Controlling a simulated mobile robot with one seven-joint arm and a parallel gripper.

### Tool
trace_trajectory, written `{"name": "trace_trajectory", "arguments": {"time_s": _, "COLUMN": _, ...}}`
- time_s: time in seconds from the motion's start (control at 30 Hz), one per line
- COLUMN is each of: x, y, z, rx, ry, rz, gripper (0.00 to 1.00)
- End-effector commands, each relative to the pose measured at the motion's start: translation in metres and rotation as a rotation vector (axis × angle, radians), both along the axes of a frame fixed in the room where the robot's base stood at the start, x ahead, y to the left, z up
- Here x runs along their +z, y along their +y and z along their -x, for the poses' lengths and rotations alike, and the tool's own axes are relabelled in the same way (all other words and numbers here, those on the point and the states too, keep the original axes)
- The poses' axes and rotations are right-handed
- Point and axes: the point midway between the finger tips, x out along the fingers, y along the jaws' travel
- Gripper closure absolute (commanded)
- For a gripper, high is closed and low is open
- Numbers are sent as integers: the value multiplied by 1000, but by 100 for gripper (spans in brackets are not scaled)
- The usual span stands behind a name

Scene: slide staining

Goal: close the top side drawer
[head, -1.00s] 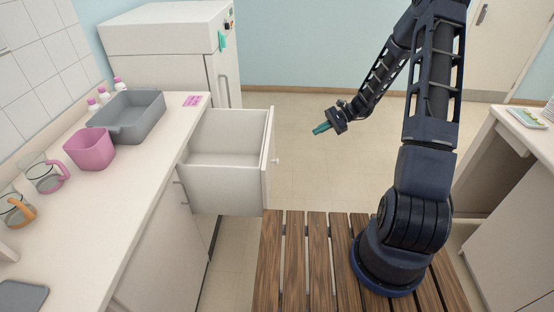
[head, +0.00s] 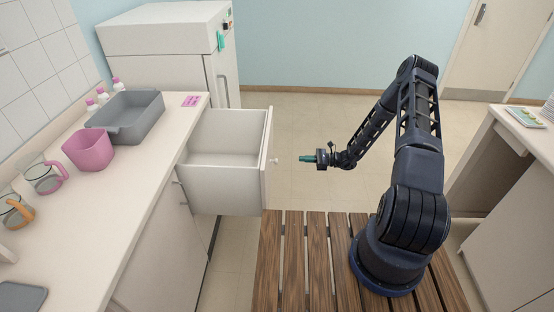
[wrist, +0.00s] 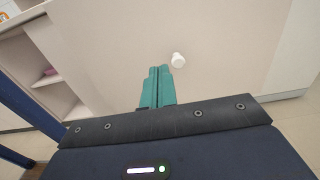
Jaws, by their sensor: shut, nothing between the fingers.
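The top side drawer (head: 228,185) is pulled out from the left counter, and its empty inside shows in the head view. A small round white knob (head: 276,160) sits on its front panel (head: 267,165). My gripper (head: 302,159) is shut and empty, to the right of the knob and pointing left at the panel, apparently apart from it. In the wrist view the teal fingers (wrist: 157,84) are closed together in front of the pale drawer front (wrist: 215,45). The knob (wrist: 178,60) shows just right of the fingertips.
The counter (head: 125,200) holds a grey tray (head: 140,118), a pink container (head: 88,150), mugs and small bottles. A white cabinet (head: 160,40) stands behind the drawer. A wooden slatted platform (head: 300,260) is under my arm. The floor right of the drawer is clear.

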Motion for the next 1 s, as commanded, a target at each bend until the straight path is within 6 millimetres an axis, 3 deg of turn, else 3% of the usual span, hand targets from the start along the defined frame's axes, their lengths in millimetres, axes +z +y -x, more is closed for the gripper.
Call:
{"name": "trace_trajectory", "arguments": {"time_s": 0.23, "x": -2, "y": 17, "z": 0, "rx": -4, "ry": 5, "rz": -5, "gripper": 100}}
{"name": "trace_trajectory", "arguments": {"time_s": 0.8, "x": -2, "y": 114, "z": 0, "rx": -2, "ry": 4, "rz": -4, "gripper": 100}}
{"name": "trace_trajectory", "arguments": {"time_s": 1.0, "x": -2, "y": 134, "z": 0, "rx": -3, "ry": 4, "rz": -4, "gripper": 100}}
